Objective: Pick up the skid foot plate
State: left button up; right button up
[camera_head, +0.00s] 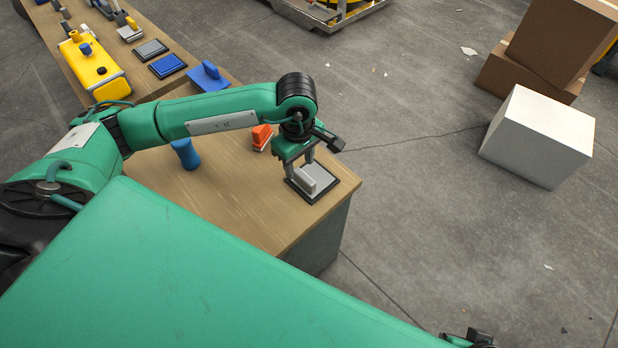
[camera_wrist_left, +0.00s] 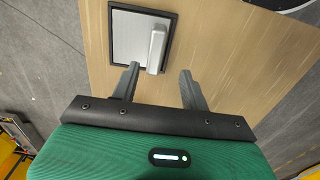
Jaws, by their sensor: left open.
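The skid foot plate (camera_head: 321,173) looks to be the grey square plate with a raised light bar, in a dark square frame at the near right end of the wooden table. It also shows in the left wrist view (camera_wrist_left: 130,40), with its bar upright in that picture. My left gripper (camera_head: 300,163) is over the plate, pointing down. In the left wrist view its fingers (camera_wrist_left: 160,84) are apart, with the bar's lower end between them, nearer the left finger. I cannot tell any contact. My right gripper's fingers do not show.
An orange block (camera_head: 262,136) and a blue rounded piece (camera_head: 186,153) stand on the table (camera_head: 235,205) to the left. Farther back are a blue handled piece (camera_head: 208,77), a blue pad (camera_head: 167,66), a grey pad (camera_head: 150,49) and a yellow case (camera_head: 95,68). Boxes (camera_head: 540,135) stand on the floor.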

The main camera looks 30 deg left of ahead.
aim_at(304, 176)
pick_arm(q)
jog(key=f, duration=0.4)
jog(key=d+f, duration=0.1)
jog(key=f, duration=0.1)
jog(key=shift+w+f, duration=0.2)
grip_shut()
